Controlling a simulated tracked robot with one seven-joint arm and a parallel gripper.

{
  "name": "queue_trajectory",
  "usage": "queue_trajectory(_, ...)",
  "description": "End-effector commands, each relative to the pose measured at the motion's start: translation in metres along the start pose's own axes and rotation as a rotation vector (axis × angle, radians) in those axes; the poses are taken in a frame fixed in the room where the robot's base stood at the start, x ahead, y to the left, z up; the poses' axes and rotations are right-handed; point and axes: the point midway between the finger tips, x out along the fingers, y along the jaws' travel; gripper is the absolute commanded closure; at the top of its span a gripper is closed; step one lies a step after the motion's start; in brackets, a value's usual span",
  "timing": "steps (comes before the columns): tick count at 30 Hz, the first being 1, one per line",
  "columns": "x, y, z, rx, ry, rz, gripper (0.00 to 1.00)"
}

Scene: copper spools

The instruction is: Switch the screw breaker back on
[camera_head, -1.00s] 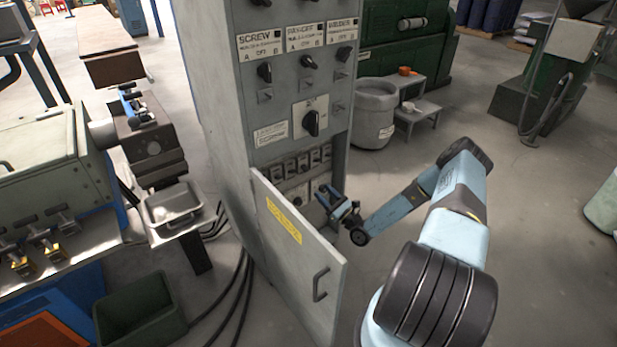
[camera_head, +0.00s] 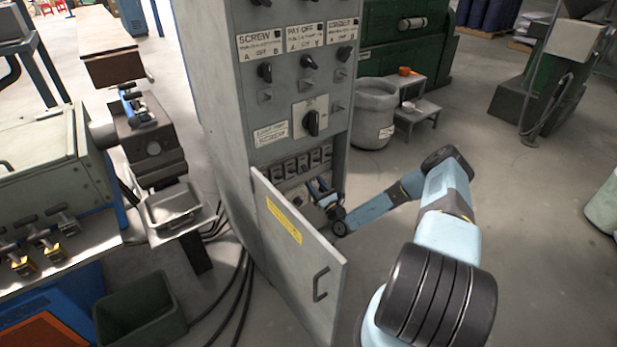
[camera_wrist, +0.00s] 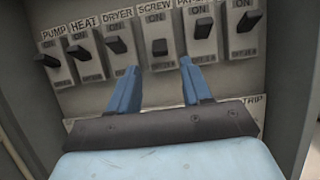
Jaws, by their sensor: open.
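In the wrist view a row of breakers has labels reading PUMP, HEAT, DRYER and SCREW, with two more to the right. The screw breaker (camera_wrist: 160,47) has a dark lever that sits lower than the line of its neighbours. My gripper (camera_wrist: 160,64) is open, its two blue fingers pointing at the panel just below and either side of this lever. I see no contact with it. In the head view my gripper (camera_head: 322,190) is inside the cabinet opening, below the row of breakers, and partly hidden by the arm and door.
The grey cabinet (camera_head: 225,130) has its lower door (camera_head: 290,265) swung open on the left of my arm. The dryer breaker (camera_wrist: 115,44) and the pay-off breaker (camera_wrist: 203,27) flank the screw breaker closely. A strip marked TRIP (camera_wrist: 252,100) runs below. Cabinet walls close in both sides.

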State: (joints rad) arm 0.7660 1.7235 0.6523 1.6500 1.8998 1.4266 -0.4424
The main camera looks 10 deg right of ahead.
Motion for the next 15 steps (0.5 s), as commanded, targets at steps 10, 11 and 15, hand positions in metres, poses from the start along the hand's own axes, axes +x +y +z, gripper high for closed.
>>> queue_trajectory(10, 0.042, 0.000, 0.000, -0.002, -0.001, 0.001, 0.51)
queue_trajectory(11, 0.043, 0.000, 0.000, -0.002, -0.001, 0.001, 0.51)
queue_trajectory(15, 0.047, 0.000, 0.000, -0.001, 0.000, 0.001, 0.51)
